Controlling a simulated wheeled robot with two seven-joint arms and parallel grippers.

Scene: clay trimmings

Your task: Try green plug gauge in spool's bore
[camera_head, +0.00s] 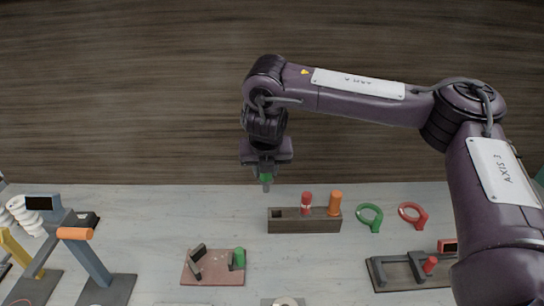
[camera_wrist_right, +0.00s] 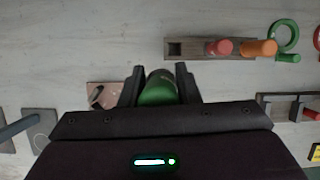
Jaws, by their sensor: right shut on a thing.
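My right gripper (camera_head: 266,170) is shut on the green plug gauge (camera_head: 266,178), held in the air behind the wooden rack with the gauge's grey end pointing down. In the right wrist view the green gauge (camera_wrist_right: 158,90) sits between the two dark fingers (camera_wrist_right: 160,84). A pale round piece with a dark centre (camera_head: 287,301) shows on a grey base, cut off by the bottom edge of the head view. It may be the spool, but too little shows to tell. My left gripper is not in view.
The wooden rack (camera_head: 304,226) has an empty hole at its left, plus a red plug (camera_head: 306,203) and an orange plug (camera_head: 335,202). Green (camera_head: 369,218) and red (camera_head: 412,216) rings lie right of it. A reddish stand (camera_head: 213,279) is in front. Upright stands (camera_head: 86,262) crowd the left.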

